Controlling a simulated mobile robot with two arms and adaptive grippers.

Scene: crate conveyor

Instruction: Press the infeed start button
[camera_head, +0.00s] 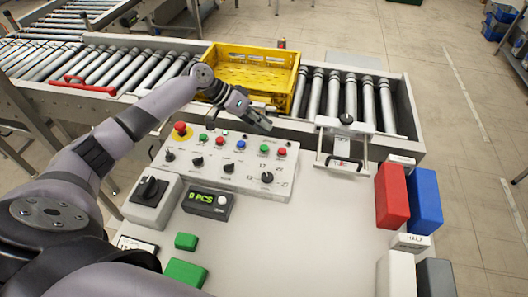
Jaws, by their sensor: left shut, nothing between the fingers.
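A light grey control panel (222,175) stands on the table. Its top row holds a red mushroom button (180,128) on a yellow base, a left green button (203,138), a blue button (241,145), a right green button (264,149) and a red button (282,152). Labels are too small to read, so I cannot tell which green one is the infeed start. My left gripper (266,125) is shut and empty, above the panel's back edge near the right green button. I see no contact with a button. My right gripper is not in view.
A yellow crate (252,53) sits on the roller conveyor (350,98) behind the panel. Black knobs line the panel front. A counter display (207,203), grey switch box (149,199), and red (391,195) and blue (424,200) blocks stand on the table. Its middle is clear.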

